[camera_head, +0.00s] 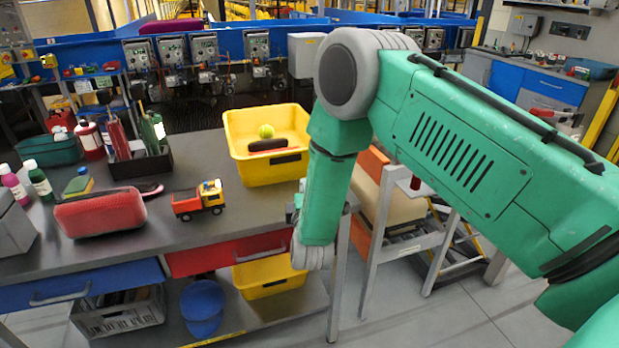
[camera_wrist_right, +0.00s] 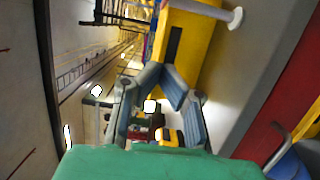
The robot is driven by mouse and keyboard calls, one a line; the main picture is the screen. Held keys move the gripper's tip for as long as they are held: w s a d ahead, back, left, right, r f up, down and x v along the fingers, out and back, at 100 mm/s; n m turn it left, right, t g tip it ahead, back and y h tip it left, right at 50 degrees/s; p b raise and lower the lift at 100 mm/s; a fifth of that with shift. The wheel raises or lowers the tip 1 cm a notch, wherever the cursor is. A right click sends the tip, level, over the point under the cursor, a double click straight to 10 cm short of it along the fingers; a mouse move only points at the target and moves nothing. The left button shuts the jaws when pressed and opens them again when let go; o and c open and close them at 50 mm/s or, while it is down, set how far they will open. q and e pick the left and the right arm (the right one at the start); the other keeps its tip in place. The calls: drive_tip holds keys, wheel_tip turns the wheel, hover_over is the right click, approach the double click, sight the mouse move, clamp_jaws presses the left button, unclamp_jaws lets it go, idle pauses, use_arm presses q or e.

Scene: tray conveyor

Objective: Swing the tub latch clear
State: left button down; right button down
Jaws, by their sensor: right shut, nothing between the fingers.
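A yellow tub (camera_head: 262,168) stands at the table's right end, holding a green-yellow ball, a dark item and an orange-red item. Its slotted yellow wall also shows in the right wrist view (camera_wrist_right: 197,45). There, a pale rod with a rounded end (camera_wrist_right: 235,18) juts out beside that wall; it may be the latch, but I cannot tell its exact mount. My right gripper (camera_wrist_right: 167,86) is shut and empty, with the tub wall beyond its fingers. In the head view it is mostly hidden by my green forearm at the table's right edge. My left gripper is not in view.
A toy truck (camera_head: 198,200), a red case (camera_head: 100,212) and a dark caddy (camera_head: 140,163) stand on the table (camera_head: 165,235). A red drawer (camera_head: 228,253) is below the top. Another yellow tub (camera_head: 270,275) and a blue item (camera_head: 203,305) are lower down.

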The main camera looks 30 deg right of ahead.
drive_tip(key=w+d+p, duration=0.1)
drive_tip(key=w+d, duration=0.5)
drive_tip(key=d, duration=0.2)
drive_tip(key=shift+w, duration=0.4)
